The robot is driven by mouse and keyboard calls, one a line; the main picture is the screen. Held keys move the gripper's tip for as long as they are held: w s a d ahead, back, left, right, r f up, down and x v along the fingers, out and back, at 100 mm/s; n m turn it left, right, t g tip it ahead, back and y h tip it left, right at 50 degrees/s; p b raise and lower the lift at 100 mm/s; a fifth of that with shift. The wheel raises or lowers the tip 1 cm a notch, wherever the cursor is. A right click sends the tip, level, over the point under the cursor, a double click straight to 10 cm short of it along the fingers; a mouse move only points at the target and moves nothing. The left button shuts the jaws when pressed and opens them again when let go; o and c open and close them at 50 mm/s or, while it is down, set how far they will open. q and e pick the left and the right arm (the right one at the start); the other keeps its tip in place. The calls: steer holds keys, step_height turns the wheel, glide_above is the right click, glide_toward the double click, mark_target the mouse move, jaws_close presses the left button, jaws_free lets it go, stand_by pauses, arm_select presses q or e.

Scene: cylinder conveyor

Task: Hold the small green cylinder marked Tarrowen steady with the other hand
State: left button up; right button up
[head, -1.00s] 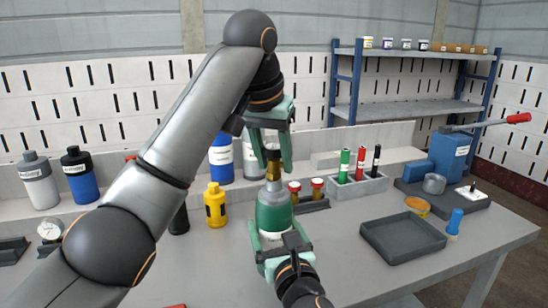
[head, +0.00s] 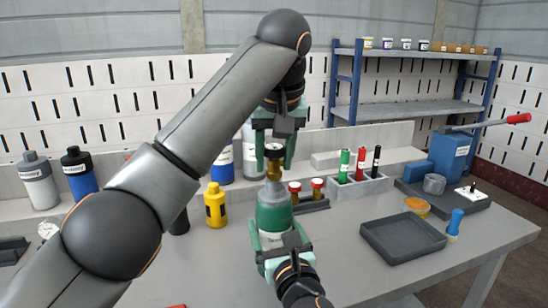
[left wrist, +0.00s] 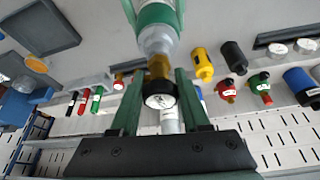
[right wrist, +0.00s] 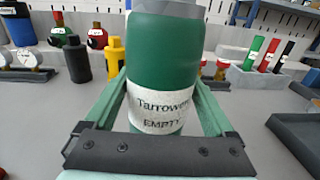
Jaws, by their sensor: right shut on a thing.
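The small green cylinder (head: 273,216) stands upright near the front middle, with a grey shoulder and a brass valve (head: 274,168) with a dark round top. Its white label (right wrist: 160,112) reads "Tarrowen" and "EMPTY" in the right wrist view. My right gripper (right wrist: 160,100) is shut on the cylinder's lower body, a finger on each side. My left gripper (head: 275,155) points down from above, open, with its fingers on either side of the valve. In the left wrist view gaps show between the valve (left wrist: 160,80) and the fingers. The cylinder's base is hidden by my right gripper.
A yellow bottle (head: 215,205) stands left of the cylinder. Behind it are blue and grey cylinders and small red-topped ones (head: 317,187). A rack (head: 370,187) holds green, red and black tubes. An empty dark tray (head: 402,240) lies to the right.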

arm_select(q)
steer(key=o, duration=0.4)
steer(key=shift+r, duration=1.25)
steer(key=m+h, duration=0.2)
steer(key=m, duration=0.4)
steer(key=m+h, duration=0.1)
steer(key=m, duration=0.2)
steer(key=m+g+h, duration=0.1)
steer(key=m, duration=0.2)
steer(key=shift+g, duration=0.3)
steer(key=shift+f, duration=0.1)
